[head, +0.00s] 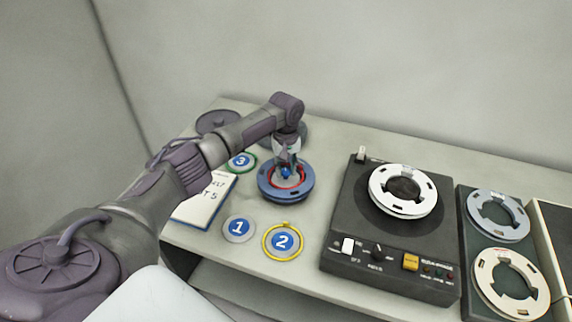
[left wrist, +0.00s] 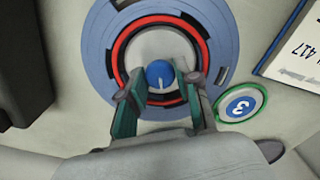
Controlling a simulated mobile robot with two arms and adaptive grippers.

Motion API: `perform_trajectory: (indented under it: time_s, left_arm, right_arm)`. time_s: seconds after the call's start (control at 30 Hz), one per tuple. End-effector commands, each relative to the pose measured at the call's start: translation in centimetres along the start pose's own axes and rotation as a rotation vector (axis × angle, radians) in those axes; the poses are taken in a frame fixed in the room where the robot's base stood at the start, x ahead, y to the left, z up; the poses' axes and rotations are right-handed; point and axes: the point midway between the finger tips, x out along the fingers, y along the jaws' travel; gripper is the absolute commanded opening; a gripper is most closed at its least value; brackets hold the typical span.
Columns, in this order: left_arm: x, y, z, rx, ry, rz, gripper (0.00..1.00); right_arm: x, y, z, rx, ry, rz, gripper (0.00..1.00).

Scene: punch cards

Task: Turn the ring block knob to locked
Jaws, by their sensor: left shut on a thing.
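The ring block (head: 285,191) is a blue disc with a red ring, lying on the table in the middle of the head view. It also shows in the left wrist view (left wrist: 100,50). Its knob (left wrist: 160,73) is a small blue round cap with a white mark at its centre, the mark pointing toward the bottom of the left wrist view. My left gripper (head: 286,172) points down over the ring block, with its fingers shut on the knob from both sides. The fingers hide part of the red ring. My right gripper is not in view.
Discs numbered 1 (head: 239,229), 2 (head: 283,242) and 3 (head: 242,161) lie around the ring block. A white notepad (head: 204,203) lies to the left. A black device (head: 388,262) with a white reel (head: 378,193) stands to the right, beside a tray with two reels.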

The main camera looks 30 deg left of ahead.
Motion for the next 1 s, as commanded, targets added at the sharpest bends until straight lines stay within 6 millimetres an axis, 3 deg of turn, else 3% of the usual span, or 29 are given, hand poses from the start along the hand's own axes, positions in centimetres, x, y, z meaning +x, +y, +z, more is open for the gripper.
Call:
perform_trajectory:
  time_s: [0.1, 0.4, 1.0]
  left_arm:
    - [-0.3, 0.0, 0.1, 0.102, -0.002, -0.001, 0.0]
    - [-0.2, 0.0, 0.1, 0.387, -0.002, 0.0, 0.0]
    - [-0.1, 0.0, -0.1, 0.887, 0.001, 0.0, 0.0]
  right_arm:
    - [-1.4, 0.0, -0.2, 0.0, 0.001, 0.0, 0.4]
    - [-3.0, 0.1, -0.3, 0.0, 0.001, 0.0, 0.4]
    - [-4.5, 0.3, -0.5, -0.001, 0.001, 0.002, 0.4]
